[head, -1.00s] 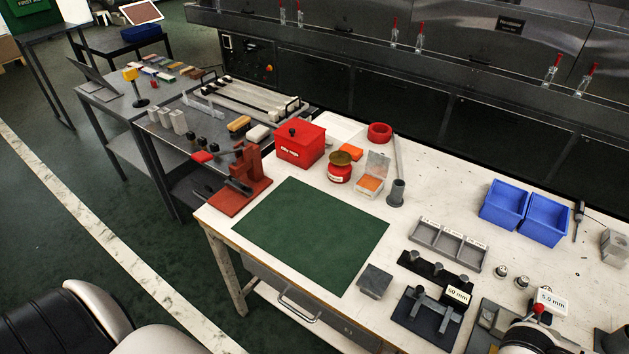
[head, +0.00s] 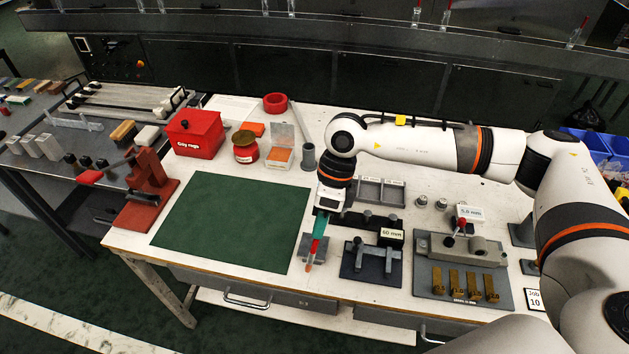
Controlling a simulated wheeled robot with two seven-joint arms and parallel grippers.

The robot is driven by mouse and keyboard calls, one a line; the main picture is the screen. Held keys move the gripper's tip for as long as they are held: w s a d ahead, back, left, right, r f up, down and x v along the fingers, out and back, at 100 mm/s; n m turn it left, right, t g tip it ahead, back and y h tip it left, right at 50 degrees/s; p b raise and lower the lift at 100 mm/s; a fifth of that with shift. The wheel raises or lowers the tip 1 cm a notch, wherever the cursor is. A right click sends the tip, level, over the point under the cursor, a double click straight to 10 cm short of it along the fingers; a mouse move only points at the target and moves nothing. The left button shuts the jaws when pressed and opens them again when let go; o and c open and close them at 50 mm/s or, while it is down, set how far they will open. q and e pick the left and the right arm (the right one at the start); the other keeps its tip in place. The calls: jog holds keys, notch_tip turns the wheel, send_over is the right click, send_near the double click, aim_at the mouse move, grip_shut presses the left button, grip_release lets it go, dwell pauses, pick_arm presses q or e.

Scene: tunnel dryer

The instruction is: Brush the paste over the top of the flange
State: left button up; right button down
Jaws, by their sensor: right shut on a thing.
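My right gripper (head: 320,224) comes down from the arm reaching in from the right. It is shut on a slim brush-like tool (head: 314,250) with a red body and paler tip pointing down. The tip shows in front of a small grey square block (head: 304,246); I cannot tell whether they touch. A red jar (head: 246,153) with a brown top stands at the back, perhaps the paste. A grey upright cylinder with a wider foot (head: 308,158) stands right of it. I cannot tell which grey part is the flange. My left gripper is not in view.
A green mat (head: 225,222) lies clear on the white table. A red box (head: 195,137), a clear box with orange contents (head: 279,158) and a red ring (head: 275,103) stand behind it. A grey divided tray (head: 381,191) and a black 60 mm fixture (head: 368,264) are near my right gripper.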

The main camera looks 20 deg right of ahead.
jog(key=w+r+m+t, duration=0.4)
jog(key=r+m, duration=0.2)
jog(key=m, duration=0.6)
jog(key=shift+m, duration=0.6)
jog(key=f+b, duration=0.2)
jog(key=w+d+f+b, duration=0.1)
jog(key=f, duration=0.1)
jog(key=shift+r, duration=0.1)
